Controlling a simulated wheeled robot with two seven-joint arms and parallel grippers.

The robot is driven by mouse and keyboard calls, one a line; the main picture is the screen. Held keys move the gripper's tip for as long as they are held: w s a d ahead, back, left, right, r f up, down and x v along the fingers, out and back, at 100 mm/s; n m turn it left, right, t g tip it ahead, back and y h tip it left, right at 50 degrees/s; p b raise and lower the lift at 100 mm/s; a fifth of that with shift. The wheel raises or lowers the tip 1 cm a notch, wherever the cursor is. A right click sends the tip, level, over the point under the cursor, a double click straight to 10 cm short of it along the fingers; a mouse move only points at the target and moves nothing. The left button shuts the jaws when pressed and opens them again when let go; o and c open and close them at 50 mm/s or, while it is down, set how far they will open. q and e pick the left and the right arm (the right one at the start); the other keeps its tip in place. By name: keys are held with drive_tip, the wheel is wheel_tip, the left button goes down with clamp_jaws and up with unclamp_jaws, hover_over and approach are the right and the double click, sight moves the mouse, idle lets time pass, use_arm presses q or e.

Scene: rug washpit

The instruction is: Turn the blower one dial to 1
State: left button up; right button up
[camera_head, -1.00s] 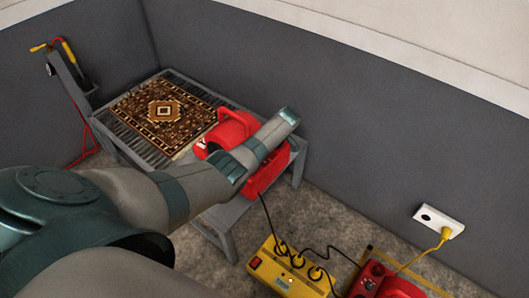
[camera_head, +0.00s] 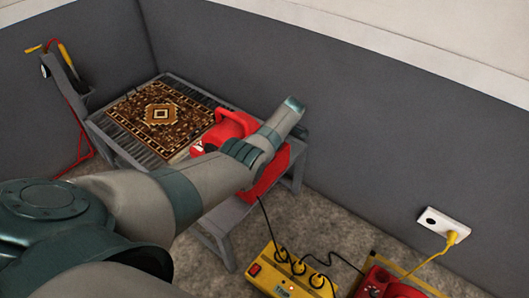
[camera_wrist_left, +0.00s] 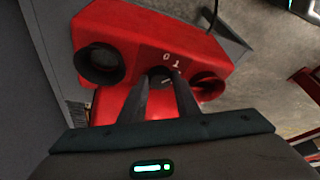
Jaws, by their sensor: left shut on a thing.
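A red blower (camera_head: 232,127) sits at the right end of the grey slatted bench, partly hidden behind my left arm. In the left wrist view the red blower (camera_wrist_left: 150,30) shows its panel, with a small dark dial (camera_wrist_left: 160,72) below white marks 0 and 1. Dark round openings lie on both sides of the dial. My left gripper (camera_wrist_left: 161,82) is shut on the dial, one finger on each side. The fingers hide part of the dial, and its pointer setting is hard to tell. In the head view the arm hides this gripper. My right gripper is not in view.
A patterned rug (camera_head: 160,115) lies on the bench (camera_head: 228,215) beside the blower. A yellow power box (camera_head: 270,272) with black plugs and a second red machine (camera_head: 385,284) stand on the floor. A wall socket (camera_head: 443,225) has a yellow cord. Grey walls stand close behind.

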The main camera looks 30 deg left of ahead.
use_arm(q)
drive_tip(key=o, duration=1)
drive_tip(key=shift+r, duration=0.1)
drive_tip(key=v, duration=1.7)
drive_tip(key=shift+d+p, duration=0.1)
drive_tip(key=shift+p, duration=0.2)
